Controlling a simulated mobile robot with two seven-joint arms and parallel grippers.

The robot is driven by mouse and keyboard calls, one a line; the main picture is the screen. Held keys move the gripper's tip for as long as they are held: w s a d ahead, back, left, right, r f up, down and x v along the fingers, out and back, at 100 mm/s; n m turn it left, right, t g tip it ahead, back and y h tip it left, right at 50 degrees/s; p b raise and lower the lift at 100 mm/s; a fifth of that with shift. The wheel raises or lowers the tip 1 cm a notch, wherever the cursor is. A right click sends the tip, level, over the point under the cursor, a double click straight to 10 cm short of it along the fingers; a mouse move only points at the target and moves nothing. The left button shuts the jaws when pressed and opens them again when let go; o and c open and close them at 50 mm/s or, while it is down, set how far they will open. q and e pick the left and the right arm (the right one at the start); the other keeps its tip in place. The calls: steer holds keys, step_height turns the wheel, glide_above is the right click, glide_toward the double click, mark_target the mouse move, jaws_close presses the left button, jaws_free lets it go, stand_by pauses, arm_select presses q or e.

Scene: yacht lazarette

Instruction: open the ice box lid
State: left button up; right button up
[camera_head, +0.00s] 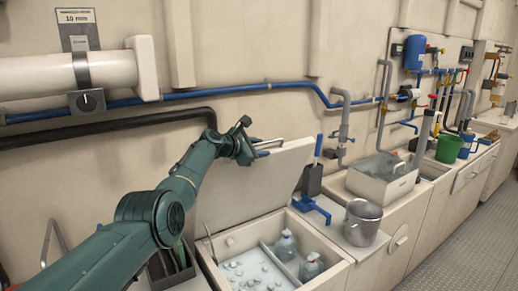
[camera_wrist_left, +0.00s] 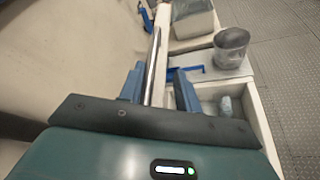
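The ice box (camera_head: 318,277) is sunk in the counter at the lower middle of the head view, its inside showing. Its pale lid (camera_head: 250,188) is raised steeply, leaning back toward the wall. My left gripper (camera_head: 266,147) is at the lid's raised edge. In the left wrist view its blue fingers (camera_wrist_left: 160,88) stand apart, one on each side of the lid edge, with a thin metal bar (camera_wrist_left: 153,65) between them. Whether either finger touches the lid is hard to see. My right gripper is in neither view.
Ice and clear jugs (camera_head: 285,246) are inside the box. A steel pot (camera_head: 362,222), a blue bracket (camera_head: 311,208) and a grey basin (camera_head: 382,178) are on the counter to the right. Blue pipe (camera_head: 230,90) and a black hose run along the wall behind. The right floor is clear.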

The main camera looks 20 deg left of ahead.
arm_select(q)
steer(key=shift+r, duration=0.1)
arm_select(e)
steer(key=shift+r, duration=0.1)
arm_select(q)
steer(key=p+v, duration=0.2)
steer(key=v, duration=1.1)
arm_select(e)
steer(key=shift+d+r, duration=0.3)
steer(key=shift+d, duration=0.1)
arm_select(q)
steer(key=shift+s, duration=0.15)
